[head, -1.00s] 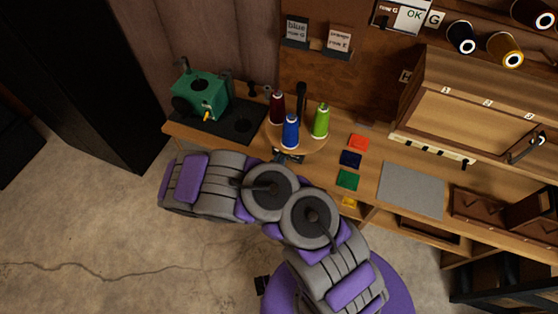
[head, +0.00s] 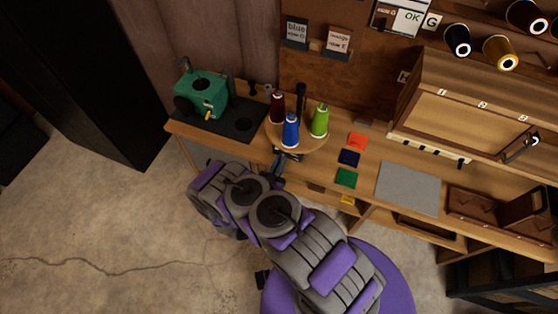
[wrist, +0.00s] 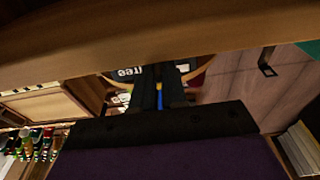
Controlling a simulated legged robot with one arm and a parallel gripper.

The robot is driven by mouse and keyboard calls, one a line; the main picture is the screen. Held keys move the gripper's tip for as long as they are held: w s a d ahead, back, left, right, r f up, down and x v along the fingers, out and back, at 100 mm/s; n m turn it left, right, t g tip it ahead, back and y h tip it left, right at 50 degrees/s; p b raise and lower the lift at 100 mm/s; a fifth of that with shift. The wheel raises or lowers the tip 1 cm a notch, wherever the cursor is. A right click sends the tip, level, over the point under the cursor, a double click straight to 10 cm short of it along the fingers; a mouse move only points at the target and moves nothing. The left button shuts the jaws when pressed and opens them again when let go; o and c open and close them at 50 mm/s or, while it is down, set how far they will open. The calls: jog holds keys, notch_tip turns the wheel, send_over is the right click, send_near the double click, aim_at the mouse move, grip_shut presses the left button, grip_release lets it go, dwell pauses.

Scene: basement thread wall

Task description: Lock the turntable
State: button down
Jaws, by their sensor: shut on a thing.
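The turntable is a round wooden disc (head: 318,141) at the bench's front edge. It carries a dark red spool (head: 277,108), a blue spool (head: 290,132) and a lime green spool (head: 320,122). My gripper (head: 281,162) is just below the disc's front rim, by a dark fitting there. In the wrist view my dark fingers (wrist: 159,73) are close together, shut on a small part, seemingly the lock lever, mostly hidden between them.
A green machine (head: 203,92) on a dark base stands left on the bench. Colored swatches (head: 347,158) and a grey mat (head: 408,188) lie to the right. A wooden cabinet (head: 470,115) stands behind the mat. The floor in front is clear.

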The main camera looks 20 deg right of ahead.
jog(key=shift+a+f+t+h, duration=0.1)
jog(key=shift+f+t+h, duration=0.2)
jog(key=shift+f+t, duration=0.1)
dwell(0.4)
jog(key=c, duration=1.2)
grip_release()
jog(key=shift+o, duration=0.2)
jog(key=b+v, duration=0.3)
jog(key=v, duration=1.4)
jog(key=shift+s+a+f, duration=0.1)
jog(key=shift+a+f, duration=0.05)
